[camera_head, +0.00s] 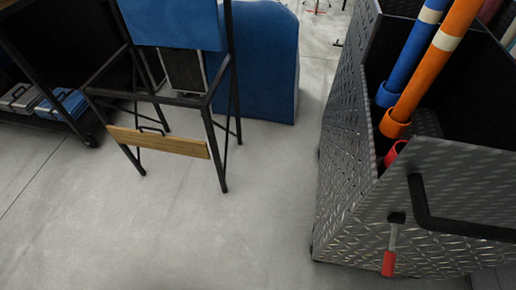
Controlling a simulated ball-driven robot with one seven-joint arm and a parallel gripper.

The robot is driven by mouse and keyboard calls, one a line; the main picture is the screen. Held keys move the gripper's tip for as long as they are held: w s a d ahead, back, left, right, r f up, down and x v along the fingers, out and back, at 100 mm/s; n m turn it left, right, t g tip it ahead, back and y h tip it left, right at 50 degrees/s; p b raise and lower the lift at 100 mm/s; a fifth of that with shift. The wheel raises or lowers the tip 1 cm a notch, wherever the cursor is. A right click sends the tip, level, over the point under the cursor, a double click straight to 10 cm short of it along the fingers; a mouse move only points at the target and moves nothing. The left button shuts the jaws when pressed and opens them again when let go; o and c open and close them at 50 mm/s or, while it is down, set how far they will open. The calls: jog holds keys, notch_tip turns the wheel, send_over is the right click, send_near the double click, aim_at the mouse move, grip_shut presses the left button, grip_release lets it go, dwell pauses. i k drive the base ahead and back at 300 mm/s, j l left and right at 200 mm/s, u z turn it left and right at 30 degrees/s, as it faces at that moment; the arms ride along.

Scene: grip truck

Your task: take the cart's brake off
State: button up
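The cart (345,135) stands at the right, a grey metal box with a patterned surface. On its near face a lever with a red grip (389,262) hangs down from a dark pivot; it looks like the brake. A black bar handle (445,224) sticks out of the same face, to the right of the lever. The cart's right side is cut off by the picture edge, and its wheels are mostly hidden. My gripper is not in view.
Blue (408,52) and orange (432,68) tubes stand tilted in the cart. A black-framed chair with a blue back (172,22) and a wooden slat (158,141) stands at left, before a blue block (256,62). Grey floor (240,230) between chair and cart is clear.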

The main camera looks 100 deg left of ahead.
aim_at(389, 256)
jog(key=i+l+u, duration=0.45)
jog(key=l+u, duration=0.15)
jog(key=i+l+u, duration=0.15)
jog(key=l+u, duration=0.15)
jog(key=u, duration=2.6)
